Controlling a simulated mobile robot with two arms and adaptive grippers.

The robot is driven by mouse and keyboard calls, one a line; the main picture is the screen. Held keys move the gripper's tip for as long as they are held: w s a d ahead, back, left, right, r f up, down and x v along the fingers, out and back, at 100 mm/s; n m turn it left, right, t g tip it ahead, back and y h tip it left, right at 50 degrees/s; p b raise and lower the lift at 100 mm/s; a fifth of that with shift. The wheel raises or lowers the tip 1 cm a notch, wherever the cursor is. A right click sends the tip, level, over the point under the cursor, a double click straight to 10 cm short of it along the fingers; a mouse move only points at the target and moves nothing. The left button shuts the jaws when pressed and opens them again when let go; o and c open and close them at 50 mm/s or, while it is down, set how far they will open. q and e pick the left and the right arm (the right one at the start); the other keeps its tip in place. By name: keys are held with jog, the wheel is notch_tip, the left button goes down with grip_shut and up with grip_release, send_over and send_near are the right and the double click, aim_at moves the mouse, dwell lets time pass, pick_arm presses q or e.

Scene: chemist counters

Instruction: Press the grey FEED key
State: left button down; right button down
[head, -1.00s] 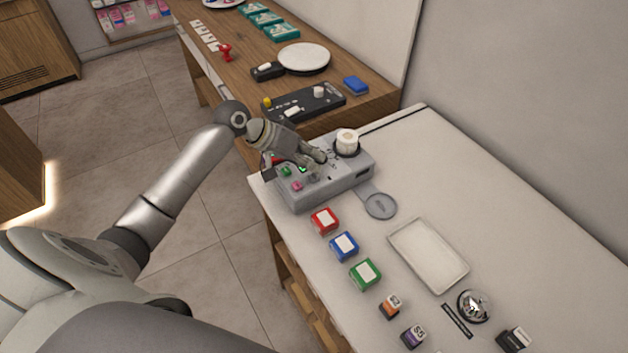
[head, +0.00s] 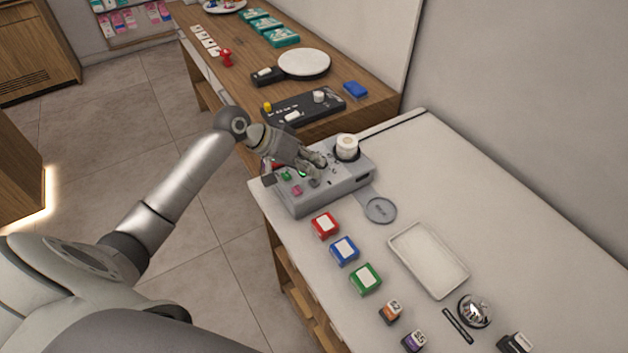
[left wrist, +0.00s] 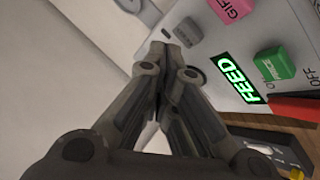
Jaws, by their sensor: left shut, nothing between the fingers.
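A grey label machine (head: 335,192) stands at the far left end of the white counter. It has a green PRICE key (left wrist: 275,64), a pink GIFT key (left wrist: 232,12) and a small dark grey key (left wrist: 188,32). A FEED sign (left wrist: 237,78) on its panel glows green in the left wrist view. My left gripper (head: 318,174) is shut and empty, pointing down over the machine's top. In the left wrist view its fingertips (left wrist: 174,42) are right by the grey key. I cannot tell whether they touch it. My right gripper is out of view.
A white roll (head: 347,146) sits on the machine's back right. Red (head: 325,225), blue (head: 344,250) and green (head: 365,278) boxes, a white tray (head: 428,260) and a bell (head: 474,310) are nearer. A wooden counter (head: 375,103) lies beyond.

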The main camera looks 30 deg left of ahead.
aim_at(313, 179)
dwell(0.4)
pick_arm(q)
jog(key=shift+f, duration=0.4)
jog(key=shift+f, duration=0.45)
dwell(0.5)
dwell(0.3)
jog(key=shift+r+p, duration=0.85)
jog(key=shift+p, duration=0.1)
jog(key=shift+r, duration=0.1)
notch_tip(313, 179, up, 5)
jog(key=p, duration=0.5)
dwell(0.4)
